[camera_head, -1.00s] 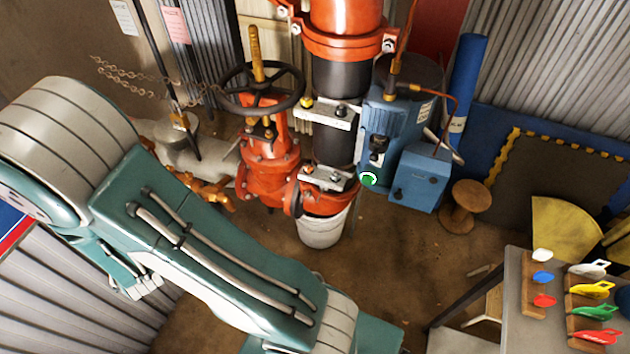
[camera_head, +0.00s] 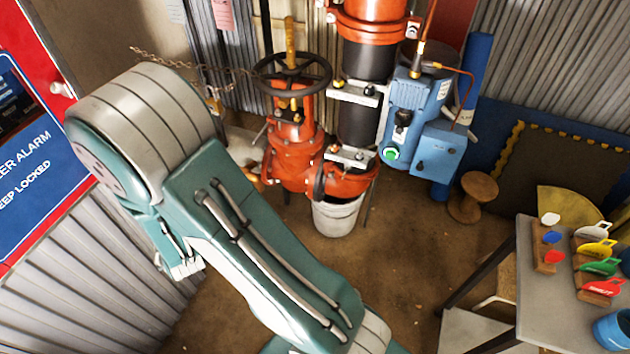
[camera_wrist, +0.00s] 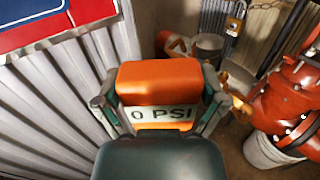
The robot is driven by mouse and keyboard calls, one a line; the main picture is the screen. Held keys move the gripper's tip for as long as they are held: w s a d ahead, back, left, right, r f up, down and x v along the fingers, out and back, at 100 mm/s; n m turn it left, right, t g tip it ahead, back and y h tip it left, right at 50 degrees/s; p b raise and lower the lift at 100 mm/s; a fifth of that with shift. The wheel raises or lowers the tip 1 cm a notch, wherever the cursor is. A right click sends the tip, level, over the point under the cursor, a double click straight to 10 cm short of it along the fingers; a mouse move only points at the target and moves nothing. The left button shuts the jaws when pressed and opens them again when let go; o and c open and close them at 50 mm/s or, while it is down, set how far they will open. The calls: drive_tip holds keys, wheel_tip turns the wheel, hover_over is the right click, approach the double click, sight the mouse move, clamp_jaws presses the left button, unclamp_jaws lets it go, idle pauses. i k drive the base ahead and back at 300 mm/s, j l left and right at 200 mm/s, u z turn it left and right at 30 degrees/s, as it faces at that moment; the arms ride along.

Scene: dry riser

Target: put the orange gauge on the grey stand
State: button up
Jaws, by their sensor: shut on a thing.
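The orange gauge (camera_wrist: 158,84) is in the wrist view, with a white band that reads "0 PSI". My gripper (camera_wrist: 159,103) is shut on it, with one finger on its left side and one on its right. The lower part of the gauge is hidden behind my gripper's dark body. I cannot make out a grey stand for certain in either view.
Red valve piping (camera_head: 292,150) with a black handwheel stands ahead, a white bucket (camera_head: 338,215) below it. A blue pump unit (camera_head: 415,125) is beside it. A grey table (camera_head: 540,320) with coloured tags is at right. Brown floor between is mostly clear. A corrugated wall (camera_wrist: 50,110) is at left.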

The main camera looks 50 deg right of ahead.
sight(578, 328)
drive_tip(key=k+j+z, duration=0.25)
drive_tip(key=z, duration=0.15)
drive_tip(key=k+j+z, duration=0.1)
drive_tip(key=k+z, duration=0.15)
drive_tip(key=z, duration=0.15)
drive_tip(key=k+z, duration=0.4)
drive_tip(key=i+j, duration=0.05)
drive_tip(key=i, duration=0.05)
